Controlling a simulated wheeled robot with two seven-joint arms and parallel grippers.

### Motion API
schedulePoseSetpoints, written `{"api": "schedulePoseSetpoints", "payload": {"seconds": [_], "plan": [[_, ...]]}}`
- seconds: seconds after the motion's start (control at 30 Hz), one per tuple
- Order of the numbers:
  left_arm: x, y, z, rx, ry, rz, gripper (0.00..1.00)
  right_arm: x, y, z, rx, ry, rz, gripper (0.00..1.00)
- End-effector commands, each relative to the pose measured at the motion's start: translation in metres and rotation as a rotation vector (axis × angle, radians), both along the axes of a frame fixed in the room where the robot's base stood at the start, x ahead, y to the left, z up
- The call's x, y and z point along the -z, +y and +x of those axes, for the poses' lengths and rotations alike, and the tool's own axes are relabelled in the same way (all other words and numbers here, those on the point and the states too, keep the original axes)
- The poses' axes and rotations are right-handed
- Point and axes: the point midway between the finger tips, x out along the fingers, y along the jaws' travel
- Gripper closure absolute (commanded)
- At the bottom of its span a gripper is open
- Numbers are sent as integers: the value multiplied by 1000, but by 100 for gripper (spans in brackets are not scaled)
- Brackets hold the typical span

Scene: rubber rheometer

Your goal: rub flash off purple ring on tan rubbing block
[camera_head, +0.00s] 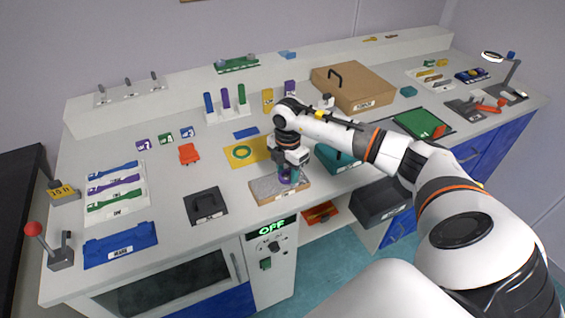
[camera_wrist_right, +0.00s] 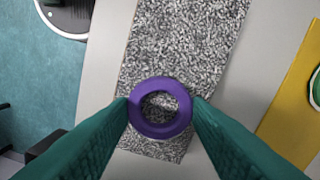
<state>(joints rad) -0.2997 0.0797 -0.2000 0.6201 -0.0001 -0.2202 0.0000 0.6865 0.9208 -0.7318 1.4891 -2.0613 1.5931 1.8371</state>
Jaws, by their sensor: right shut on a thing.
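The purple ring (camera_wrist_right: 160,126) is held between the two teal fingers of my right gripper (camera_wrist_right: 160,113) in the right wrist view. The ring lies over the speckled grey face of the rubbing block (camera_wrist_right: 190,40); I cannot tell whether it touches. In the head view the tan-sided rubbing block (camera_head: 267,190) sits near the table's front edge. My right gripper (camera_head: 291,180) points down at its right part, with a bit of purple ring (camera_head: 284,178) showing. Any flash on the ring is too small to tell. My left gripper is not in view.
A yellow mat (camera_head: 238,161) with a green ring (camera_head: 243,152) lies behind the block. A teal box (camera_head: 335,160) and a tan handled box (camera_head: 352,92) stand to the right and behind.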

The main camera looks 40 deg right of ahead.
Motion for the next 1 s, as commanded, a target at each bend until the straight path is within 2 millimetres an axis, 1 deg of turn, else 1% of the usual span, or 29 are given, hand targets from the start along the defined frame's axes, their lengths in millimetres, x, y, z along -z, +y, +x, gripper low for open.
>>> {"api": "schedulePoseSetpoints", "payload": {"seconds": [0.03, 0.13, 0.3, 0.47, 0.63, 0.87, 1.0], "plan": [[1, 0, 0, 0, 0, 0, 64, 1, -6, -2, 3, 2, -2, 75], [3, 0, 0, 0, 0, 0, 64, 2, -14, -4, 3, 3, -3, 75], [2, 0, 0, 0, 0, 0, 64, 1, -18, -5, 1, 2, -2, 75], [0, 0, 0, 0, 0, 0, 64, 0, -9, -3, -1, 2, 1, 75], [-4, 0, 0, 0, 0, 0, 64, 0, 6, 1, -3, 1, 2, 75], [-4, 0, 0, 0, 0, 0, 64, 0, 14, 3, -2, 0, 1, 75], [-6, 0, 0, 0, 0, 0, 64, 0, 24, 6, -3, 0, 2, 75]]}}
